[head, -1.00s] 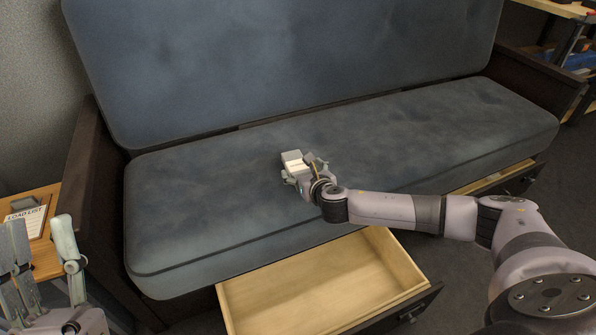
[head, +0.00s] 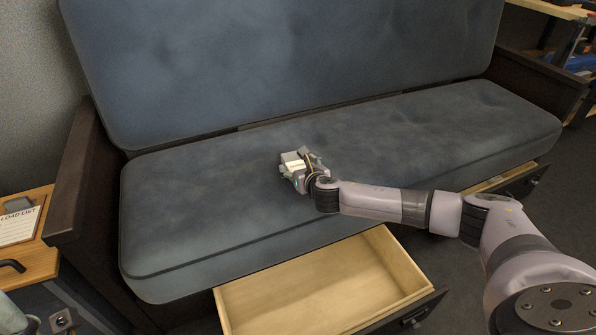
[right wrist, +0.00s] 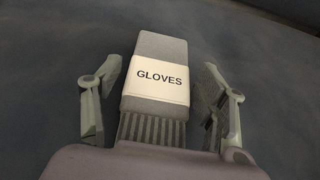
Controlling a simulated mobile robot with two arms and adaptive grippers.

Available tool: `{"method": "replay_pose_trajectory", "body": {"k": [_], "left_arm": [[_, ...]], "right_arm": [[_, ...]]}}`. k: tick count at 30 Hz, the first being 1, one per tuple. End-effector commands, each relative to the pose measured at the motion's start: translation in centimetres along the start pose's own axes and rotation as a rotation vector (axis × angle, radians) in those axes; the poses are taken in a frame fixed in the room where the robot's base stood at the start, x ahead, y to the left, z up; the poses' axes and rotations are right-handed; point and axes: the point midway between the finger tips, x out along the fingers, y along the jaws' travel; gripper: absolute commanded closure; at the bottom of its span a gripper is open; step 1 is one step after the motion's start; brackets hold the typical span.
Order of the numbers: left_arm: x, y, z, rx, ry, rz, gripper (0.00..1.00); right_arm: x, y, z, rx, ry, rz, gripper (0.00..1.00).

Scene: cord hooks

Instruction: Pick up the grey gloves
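The grey gloves (head: 292,158) are a folded bundle with a white band, lying on the blue-grey sofa seat. In the right wrist view the gloves (right wrist: 160,48) show the word GLOVES on the band and ribbed cuffs towards me. My right gripper (right wrist: 162,70) is open, one finger on each side of the gloves, with gaps visible between fingers and bundle. In the head view the right gripper (head: 301,170) is over the gloves and partly hides them. Only a grey-green piece of my left gripper (head: 14,318) shows at the bottom left corner; its fingers cannot be made out.
The sofa seat (head: 200,205) is clear around the gloves; its backrest (head: 280,60) rises behind. An open, empty wooden drawer (head: 325,285) juts out below. A side table (head: 40,262) at left holds a load list (head: 18,226) and a dark curved object (head: 12,265).

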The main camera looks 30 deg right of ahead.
Motion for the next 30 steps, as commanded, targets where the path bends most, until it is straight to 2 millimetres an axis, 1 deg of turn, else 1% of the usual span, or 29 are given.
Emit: {"method": "replay_pose_trajectory", "body": {"k": [1,2,18,26,30], "left_arm": [[0.0,0.0,0.01,0.0,0.0,0.0,0.6],[-0.01,0.0,0.01,0.0,-0.001,0.0,0.6],[-0.03,0.01,0.05,0.0,-0.002,0.0,0.6],[0.09,-0.07,0.01,0.002,-0.002,-0.001,0.6],[0.37,-0.09,0.47,0.003,-0.028,-0.001,0.6]], "right_arm": [[-0.01,-0.02,-0.01,0.0,0.0,0.0,0.39],[-0.01,-0.02,-0.01,0.0,0.0,0.0,0.41],[-0.01,-0.04,-0.03,0.0,0.0,-0.001,0.77],[-0.03,-0.04,0.08,0.0,-0.001,-0.001,0.78],[-0.23,-0.06,0.61,0.0,-0.001,-0.001,0.78]]}}
